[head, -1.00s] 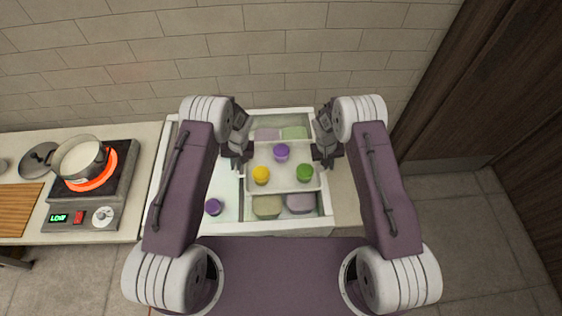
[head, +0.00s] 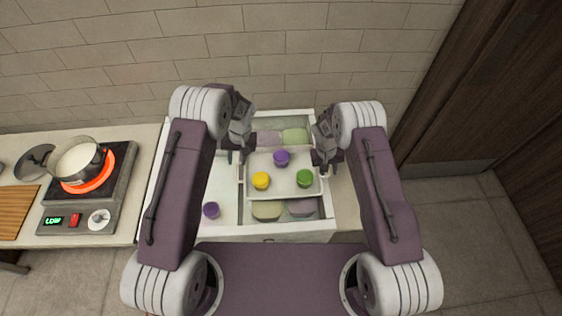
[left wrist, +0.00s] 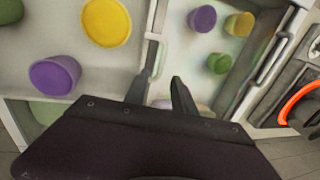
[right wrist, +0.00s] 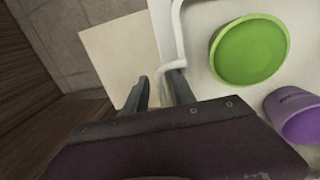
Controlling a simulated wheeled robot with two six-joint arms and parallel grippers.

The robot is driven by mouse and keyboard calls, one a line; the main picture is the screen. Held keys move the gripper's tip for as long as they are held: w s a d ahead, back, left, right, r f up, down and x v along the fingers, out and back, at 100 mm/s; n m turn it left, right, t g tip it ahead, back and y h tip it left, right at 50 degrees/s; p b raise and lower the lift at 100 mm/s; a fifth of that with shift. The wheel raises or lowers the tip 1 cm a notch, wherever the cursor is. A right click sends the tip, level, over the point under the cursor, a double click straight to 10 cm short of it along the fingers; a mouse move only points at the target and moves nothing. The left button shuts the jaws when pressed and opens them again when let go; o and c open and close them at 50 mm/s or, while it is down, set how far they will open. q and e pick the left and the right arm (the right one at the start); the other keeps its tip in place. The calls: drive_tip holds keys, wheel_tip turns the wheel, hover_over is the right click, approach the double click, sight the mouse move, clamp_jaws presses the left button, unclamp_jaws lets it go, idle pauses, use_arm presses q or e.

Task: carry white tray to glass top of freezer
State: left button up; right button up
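The white tray (head: 288,190) sits over the open right half of the freezer, level, carrying a yellow (head: 261,181), a purple (head: 281,158) and a green cup (head: 305,178). The freezer's glass top (head: 226,190) covers the left half, partly hidden by my left arm. My left gripper (head: 234,152) is by the tray's left end; in the left wrist view its fingers (left wrist: 161,78) are apart, nothing clear between them. My right gripper (head: 323,160) is at the right end; its fingers (right wrist: 157,80) are apart by the tray's white handle (right wrist: 178,40).
A purple cup (head: 211,210) shows at the glass side; more cups show there in the left wrist view (left wrist: 219,62). Pale bins (head: 267,210) lie in the freezer. A pot (head: 78,158) stands on a glowing cooker (head: 112,187) at left. A brick wall (head: 290,60) is behind.

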use_arm(q)
drive_tip(key=r, duration=0.2)
drive_tip(key=d+r, duration=0.1)
drive_tip(key=r, duration=0.1)
drive_tip(key=shift+r, duration=0.2)
use_arm(e)
wheel_tip(320, 180, up, 12)
drive_tip(key=a, duration=0.2)
drive_tip(key=shift+a, duration=0.15)
drive_tip(key=shift+s+f, duration=0.1)
drive_tip(key=shift+f, duration=0.05)
